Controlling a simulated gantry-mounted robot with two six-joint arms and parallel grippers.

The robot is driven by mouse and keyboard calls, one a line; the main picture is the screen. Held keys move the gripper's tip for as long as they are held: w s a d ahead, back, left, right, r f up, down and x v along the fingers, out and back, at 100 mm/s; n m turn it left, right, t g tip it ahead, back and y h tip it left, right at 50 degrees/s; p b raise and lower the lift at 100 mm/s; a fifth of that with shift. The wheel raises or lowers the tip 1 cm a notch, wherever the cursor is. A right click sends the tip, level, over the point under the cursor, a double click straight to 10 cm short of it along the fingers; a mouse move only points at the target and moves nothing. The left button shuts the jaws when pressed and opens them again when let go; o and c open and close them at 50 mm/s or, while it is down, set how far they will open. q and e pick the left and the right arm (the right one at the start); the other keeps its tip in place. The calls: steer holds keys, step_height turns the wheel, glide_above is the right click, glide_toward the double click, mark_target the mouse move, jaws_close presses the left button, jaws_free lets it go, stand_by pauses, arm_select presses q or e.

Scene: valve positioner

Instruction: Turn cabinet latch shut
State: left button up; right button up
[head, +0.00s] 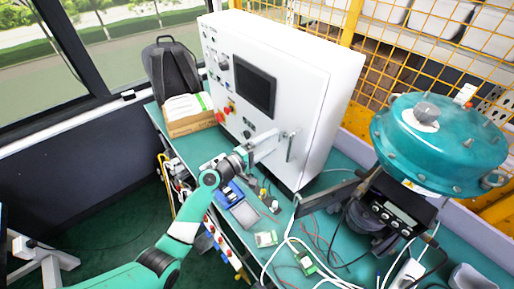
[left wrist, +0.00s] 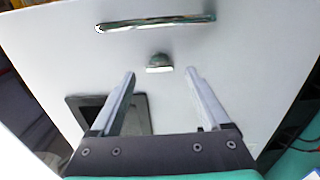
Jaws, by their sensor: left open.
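The white cabinet (head: 287,80) stands on the bench in the head view. Its latch, a small metal knob (left wrist: 159,62), shows in the left wrist view on the white door. A long metal bar handle (left wrist: 155,24) lies beyond it, and this handle also shows in the head view (head: 291,147). My left gripper (head: 275,143) is at the door face near the handle. Whether the fingertips touch the door cannot be told. My right gripper is not in view.
A dark screen (head: 254,87) and red buttons (head: 220,117) are on the cabinet front. A teal valve actuator (head: 440,145) stands at the right. Small parts, cables and a grey tray (head: 244,215) lie on the bench below. A backpack (head: 172,70) is behind at the left.

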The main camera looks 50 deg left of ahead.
arm_select(q)
steer(key=s, duration=0.9)
steer(key=shift+p, duration=0.3)
